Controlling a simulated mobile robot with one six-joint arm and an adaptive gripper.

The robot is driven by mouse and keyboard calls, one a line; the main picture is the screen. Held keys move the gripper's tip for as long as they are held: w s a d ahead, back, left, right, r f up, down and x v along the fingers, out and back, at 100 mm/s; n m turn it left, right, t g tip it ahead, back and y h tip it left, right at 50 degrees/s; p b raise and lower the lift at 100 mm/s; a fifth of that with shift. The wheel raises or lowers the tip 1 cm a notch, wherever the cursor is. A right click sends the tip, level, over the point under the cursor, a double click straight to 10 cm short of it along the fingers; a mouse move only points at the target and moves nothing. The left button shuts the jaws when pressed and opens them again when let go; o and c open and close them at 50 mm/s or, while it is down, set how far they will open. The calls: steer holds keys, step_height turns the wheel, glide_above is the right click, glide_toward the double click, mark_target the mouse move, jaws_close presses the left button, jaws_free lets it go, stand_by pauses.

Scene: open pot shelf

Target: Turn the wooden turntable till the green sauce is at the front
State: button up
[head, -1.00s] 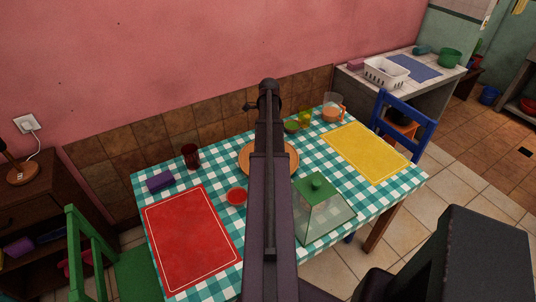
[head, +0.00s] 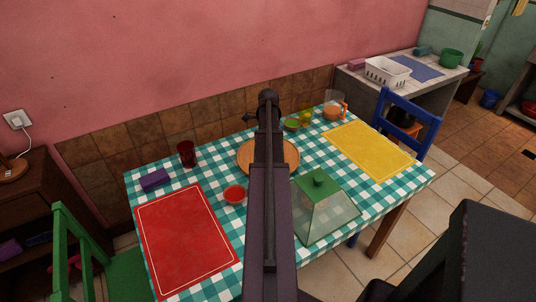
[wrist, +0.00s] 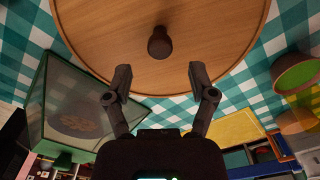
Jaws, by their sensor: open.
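The round wooden turntable (head: 248,157) lies on the checked tablecloth, its middle hidden behind my arm in the head view. In the wrist view the turntable (wrist: 95,35) fills the top, with a dark brown knob (wrist: 159,42) standing on it. My gripper (wrist: 161,77) is open and empty, fingers apart near the turntable's rim, with the knob beyond the gap between them. A small bowl with green contents (head: 292,125) stands beyond the turntable, seemingly off it; I cannot tell if it is the green sauce. A red-filled bowl (head: 235,194) stands off the near left rim.
A glass cover with a green knob (head: 322,207) stands close to the turntable. A pitcher with orange contents (head: 334,110), yellow mat (head: 368,150), red mat (head: 185,240), dark red cup (head: 187,153) and purple block (head: 155,180) are also on the table. A blue chair (head: 408,125) stands at right.

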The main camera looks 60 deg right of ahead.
steer(key=shift+f+b, duration=2.55)
steer(key=shift+f, duration=0.25)
steer(key=shift+c, duration=0.2)
jaws_close()
